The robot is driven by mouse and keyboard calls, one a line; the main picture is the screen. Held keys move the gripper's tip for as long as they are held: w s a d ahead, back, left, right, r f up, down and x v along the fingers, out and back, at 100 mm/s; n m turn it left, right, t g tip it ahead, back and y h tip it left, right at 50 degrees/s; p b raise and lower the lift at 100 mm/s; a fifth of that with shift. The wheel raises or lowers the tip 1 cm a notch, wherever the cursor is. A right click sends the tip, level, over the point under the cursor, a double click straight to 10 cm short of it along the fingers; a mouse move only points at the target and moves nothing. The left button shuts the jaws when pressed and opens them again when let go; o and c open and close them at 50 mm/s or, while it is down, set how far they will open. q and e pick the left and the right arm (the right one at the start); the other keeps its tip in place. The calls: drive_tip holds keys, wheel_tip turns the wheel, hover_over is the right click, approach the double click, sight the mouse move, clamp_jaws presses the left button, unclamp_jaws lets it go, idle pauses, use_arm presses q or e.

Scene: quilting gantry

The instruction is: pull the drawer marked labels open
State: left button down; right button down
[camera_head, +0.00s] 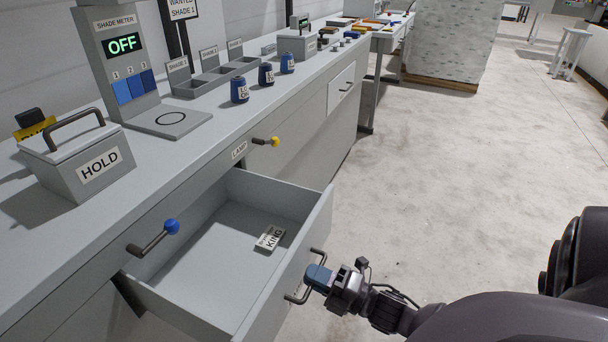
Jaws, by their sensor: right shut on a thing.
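A grey drawer (205,262) stands pulled out from the long counter, its inside in view from above. Its front face is turned away, so I cannot read any mark on it. The drawer's dark bar handle (298,299) is on the front face. My right gripper (316,279) is shut on this handle, its arm coming in from the lower right. My left gripper is not in view.
A second drawer (341,87) farther along the counter is shut. A HOLD box (78,160) and shade meter (122,62) stand on top.

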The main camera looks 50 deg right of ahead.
drive_tip(key=shift+s+d, duration=0.1)
drive_tip(key=shift+s, duration=0.05)
drive_tip(key=c, duration=1.2)
unclamp_jaws()
drive_tip(key=shift+s, duration=0.1)
drive_tip(key=shift+p+v, duration=0.35)
drive_tip(key=shift+v, duration=5)
drive_tip(key=shift+r, duration=0.1)
